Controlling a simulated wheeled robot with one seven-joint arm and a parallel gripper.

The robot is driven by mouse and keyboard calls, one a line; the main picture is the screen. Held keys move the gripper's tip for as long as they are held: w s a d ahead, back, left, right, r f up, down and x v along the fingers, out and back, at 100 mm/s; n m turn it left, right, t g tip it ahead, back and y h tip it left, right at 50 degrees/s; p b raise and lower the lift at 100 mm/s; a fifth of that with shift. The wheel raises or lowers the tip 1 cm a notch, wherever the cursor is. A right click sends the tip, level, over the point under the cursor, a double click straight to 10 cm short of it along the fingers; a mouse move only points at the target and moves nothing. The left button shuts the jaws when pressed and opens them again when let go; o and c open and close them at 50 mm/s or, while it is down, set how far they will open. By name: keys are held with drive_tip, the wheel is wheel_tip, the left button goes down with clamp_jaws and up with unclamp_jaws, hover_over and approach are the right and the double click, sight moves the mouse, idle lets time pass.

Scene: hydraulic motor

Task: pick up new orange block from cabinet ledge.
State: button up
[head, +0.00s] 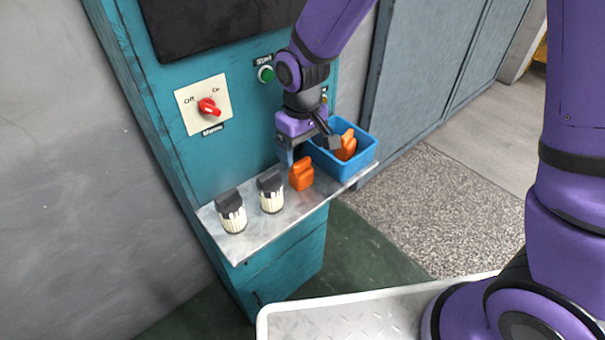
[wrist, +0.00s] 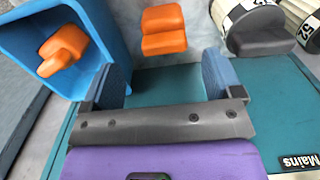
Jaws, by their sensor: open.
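An orange block (head: 301,176) stands on the metal cabinet ledge (head: 262,225), between a dark-capped cream cylinder and the blue bin. It also shows in the wrist view (wrist: 163,28), beyond the fingertips and roughly in line with the gap between them. My gripper (head: 292,158) is open and empty, close behind the block on the cabinet side. In the wrist view both blue fingers of my gripper (wrist: 165,63) are spread apart and do not touch the block. A second orange block (head: 346,146) lies inside the blue bin (head: 352,170).
Two cream cylinders with dark caps (head: 232,214) (head: 270,192) stand on the ledge left of the block. The teal cabinet wall (head: 215,160) carries a red Mains switch (head: 208,107) and a green button (head: 266,74). The ledge's front strip is clear.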

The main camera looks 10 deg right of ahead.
sight(301, 161)
drive_tip(key=shift+s+a+f, duration=0.1)
drive_tip(key=shift+s+f, duration=0.05)
drive_tip(key=shift+f, duration=1.45)
drive_tip(key=shift+s+a+f, duration=0.1)
drive_tip(key=shift+f, duration=1.45)
drive_tip(key=shift+c, duration=0.4)
drive_tip(key=c, duration=1)
